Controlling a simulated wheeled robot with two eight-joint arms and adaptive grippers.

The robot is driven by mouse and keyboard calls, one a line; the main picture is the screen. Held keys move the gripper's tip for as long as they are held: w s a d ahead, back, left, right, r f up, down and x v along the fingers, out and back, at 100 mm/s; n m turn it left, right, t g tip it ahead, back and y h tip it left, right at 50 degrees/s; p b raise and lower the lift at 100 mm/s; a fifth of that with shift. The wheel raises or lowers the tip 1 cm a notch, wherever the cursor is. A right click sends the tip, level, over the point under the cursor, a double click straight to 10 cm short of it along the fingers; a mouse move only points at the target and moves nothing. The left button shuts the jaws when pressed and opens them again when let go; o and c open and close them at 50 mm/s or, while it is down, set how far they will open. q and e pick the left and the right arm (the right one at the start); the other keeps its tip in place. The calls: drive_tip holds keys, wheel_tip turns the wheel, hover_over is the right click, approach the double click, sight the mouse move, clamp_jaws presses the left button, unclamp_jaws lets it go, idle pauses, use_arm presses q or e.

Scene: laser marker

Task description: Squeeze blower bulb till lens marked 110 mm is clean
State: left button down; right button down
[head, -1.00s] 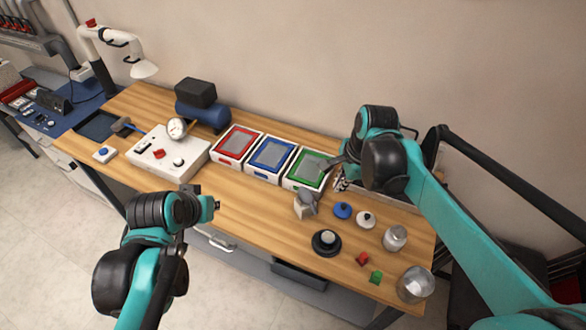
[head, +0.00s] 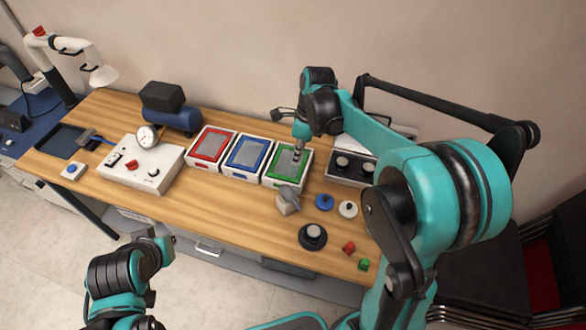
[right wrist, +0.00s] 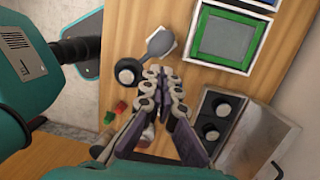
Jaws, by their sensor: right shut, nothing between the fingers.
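Two dark round pieces, perhaps lenses, sit in a case (head: 351,166) on the right; no 110 mm mark is legible.
Red (head: 209,145), blue (head: 248,153) and green (head: 288,163) framed trays stand in a row. Blue (head: 325,202) and white (head: 348,209) knobbed pieces and small red (head: 348,248) and green (head: 364,265) blocks lie at the right. The front middle of the bench is clear.

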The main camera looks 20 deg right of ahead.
sight(288, 189)
drive_tip(key=f, duration=0.4)
drive_tip(key=a+f+b, duration=0.1)
drive_tip(key=f, duration=0.3)
drive_tip(key=a+f+b, duration=0.1)
drive_tip(key=f, duration=0.3)
drive_tip(key=shift+a+f, duration=0.15)
drive_tip(key=shift+f, duration=0.25)
drive_tip(key=shift+b, duration=0.3)
